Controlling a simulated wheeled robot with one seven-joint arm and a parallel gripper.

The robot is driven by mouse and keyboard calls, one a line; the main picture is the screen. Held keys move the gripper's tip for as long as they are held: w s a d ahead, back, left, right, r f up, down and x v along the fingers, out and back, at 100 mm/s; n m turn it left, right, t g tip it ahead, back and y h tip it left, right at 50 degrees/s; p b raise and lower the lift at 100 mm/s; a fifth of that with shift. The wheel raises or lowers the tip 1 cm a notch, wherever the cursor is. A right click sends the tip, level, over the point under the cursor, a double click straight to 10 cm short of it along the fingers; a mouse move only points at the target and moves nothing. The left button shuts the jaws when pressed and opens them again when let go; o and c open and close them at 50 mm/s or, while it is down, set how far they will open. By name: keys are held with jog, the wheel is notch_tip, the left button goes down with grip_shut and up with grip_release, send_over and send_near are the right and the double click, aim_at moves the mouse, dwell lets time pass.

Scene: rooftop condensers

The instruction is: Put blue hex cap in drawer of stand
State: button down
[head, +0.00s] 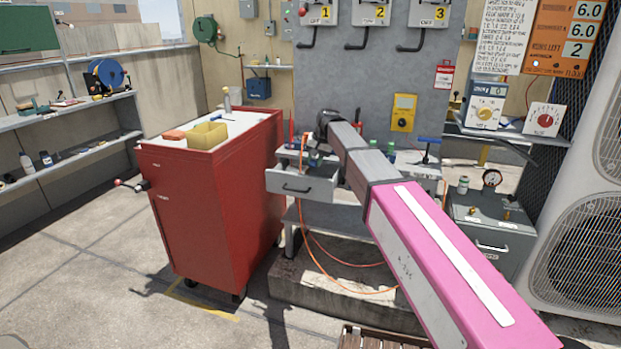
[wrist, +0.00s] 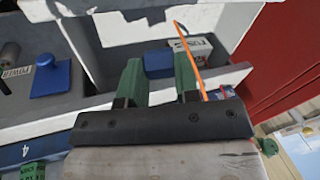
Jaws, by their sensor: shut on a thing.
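The blue hex cap (wrist: 158,65) is between the green fingertips of my gripper (wrist: 159,75) in the wrist view, and the gripper is shut on it. The grey drawer (head: 302,187) of the stand (head: 293,217) is pulled open in the head view. My gripper (head: 310,153) is over the drawer there, partly hidden by my arm. In the wrist view the drawer (wrist: 118,40) lies beyond the fingers, with a white box labelled like a fuse box (wrist: 190,48) inside. I cannot tell the cap's height above the drawer floor.
An orange cable (wrist: 190,55) runs near the right finger and hangs below the stand. A blue square piece (wrist: 52,78) sits on the stand top at left.

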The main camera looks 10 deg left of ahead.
aim_at(315, 181)
jog(key=shift+w+f, duration=0.1)
jog(key=shift+w, duration=0.2)
jog(key=shift+w+f, duration=0.1)
jog(key=shift+f, duration=0.2)
notch_tip(315, 181, down, 9)
jog(key=shift+f, duration=0.1)
jog(key=shift+f, duration=0.1)
jog(key=c, duration=0.8)
grip_release()
jog(key=shift+c, duration=0.2)
jog(key=v, duration=1.2)
